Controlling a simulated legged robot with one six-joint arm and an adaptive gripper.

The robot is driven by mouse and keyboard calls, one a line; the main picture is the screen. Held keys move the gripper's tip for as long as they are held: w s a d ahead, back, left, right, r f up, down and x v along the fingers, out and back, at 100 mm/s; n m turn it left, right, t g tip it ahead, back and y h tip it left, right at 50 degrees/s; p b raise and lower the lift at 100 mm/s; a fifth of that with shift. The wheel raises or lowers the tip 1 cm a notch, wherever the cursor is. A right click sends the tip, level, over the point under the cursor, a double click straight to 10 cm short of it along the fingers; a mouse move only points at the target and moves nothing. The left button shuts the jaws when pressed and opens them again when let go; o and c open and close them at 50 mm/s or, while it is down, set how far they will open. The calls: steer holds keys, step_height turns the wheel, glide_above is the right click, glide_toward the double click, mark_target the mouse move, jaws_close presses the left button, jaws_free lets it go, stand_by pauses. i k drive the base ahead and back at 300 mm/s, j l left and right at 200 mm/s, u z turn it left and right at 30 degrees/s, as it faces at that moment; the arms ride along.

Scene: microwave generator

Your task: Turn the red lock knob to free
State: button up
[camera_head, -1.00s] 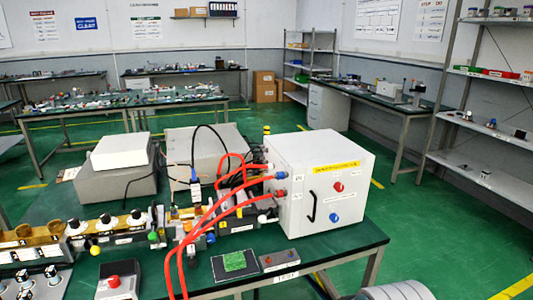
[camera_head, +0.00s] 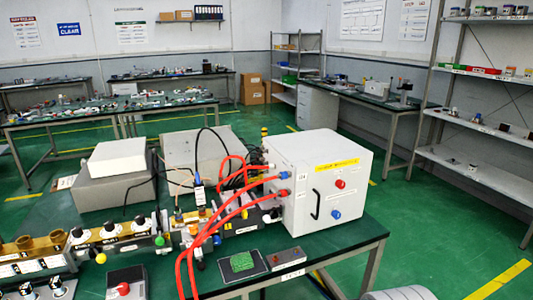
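The red lock knob (camera_head: 340,184) is a small round knob on the front face of a white box (camera_head: 312,218) that stands on the green-topped bench. A blue knob (camera_head: 336,214) sits below it, and a black handle (camera_head: 315,204) is to its left. A yellow label strip (camera_head: 337,165) runs above the red knob. The knob's turn position is too small to read. My gripper is not in view, and nothing touches the knob.
Red hoses (camera_head: 226,221) run from the box's left side down over the bench front. A green block on a dark pad (camera_head: 241,263) and a small grey switch box (camera_head: 286,257) lie before the box. The floor (camera_head: 440,235) to the right is clear.

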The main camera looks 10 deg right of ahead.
mark_target(340, 184)
steer(key=i, duration=1)
